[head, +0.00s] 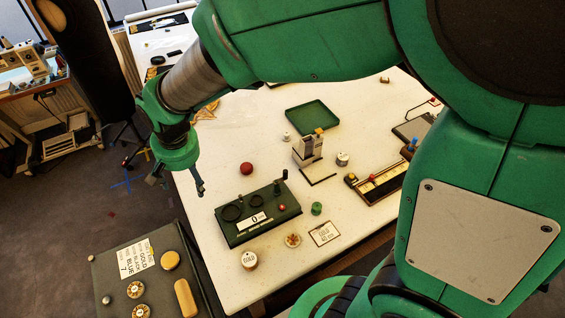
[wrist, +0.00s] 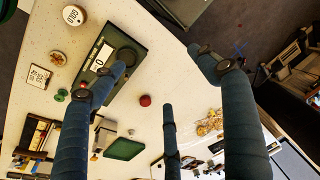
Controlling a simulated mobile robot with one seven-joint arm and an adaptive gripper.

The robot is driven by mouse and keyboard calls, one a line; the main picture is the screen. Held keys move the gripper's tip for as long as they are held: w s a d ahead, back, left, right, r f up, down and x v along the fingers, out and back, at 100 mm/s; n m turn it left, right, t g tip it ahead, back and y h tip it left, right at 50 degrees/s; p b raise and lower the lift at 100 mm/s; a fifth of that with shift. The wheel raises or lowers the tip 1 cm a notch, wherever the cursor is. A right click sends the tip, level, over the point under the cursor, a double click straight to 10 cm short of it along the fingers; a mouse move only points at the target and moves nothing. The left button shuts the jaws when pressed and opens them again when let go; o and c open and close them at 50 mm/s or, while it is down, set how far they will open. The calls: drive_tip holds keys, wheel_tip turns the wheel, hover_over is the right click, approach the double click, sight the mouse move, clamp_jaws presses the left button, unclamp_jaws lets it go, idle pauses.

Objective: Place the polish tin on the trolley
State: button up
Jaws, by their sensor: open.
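A round tin with a white "GOLD" label (head: 249,260), apparently the polish tin, stands on the white table near its front left edge. It also shows at the top left of the wrist view (wrist: 75,16). The dark trolley top (head: 112,267) is at the lower left in the head view, apart from the table. Part of it appears to show at the top of the wrist view. My gripper (head: 178,186) is open and empty over the table's left edge, up and left of the tin. Its fingers spread wide in the wrist view (wrist: 160,70).
A green device with a "0" plate (head: 258,215) lies between my gripper and the tin. The trolley carries a printed card (head: 137,259), several round pieces and a yellow oblong piece (head: 185,298). A red ball (head: 246,168) and a small card (head: 324,233) are on the table.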

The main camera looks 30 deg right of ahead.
drive_tip(key=s+d+r+t, duration=0.1)
drive_tip(key=s+d+r, duration=0.6)
drive_tip(key=s+d, duration=0.2)
drive_tip(key=s+d+r+n+t, duration=0.1)
drive_tip(key=s+d+r+t, duration=0.1)
drive_tip(key=s+d+r, duration=0.6)
drive_tip(key=s+d, duration=0.2)
drive_tip(key=s, duration=0.1)
drive_tip(key=shift+s+r+h, duration=0.3)
drive_tip(key=shift+h, duration=0.1)
drive_tip(key=shift+d+f, duration=0.1)
wheel_tip(320, 180, down, 9)
drive_tip(key=b, duration=0.9)
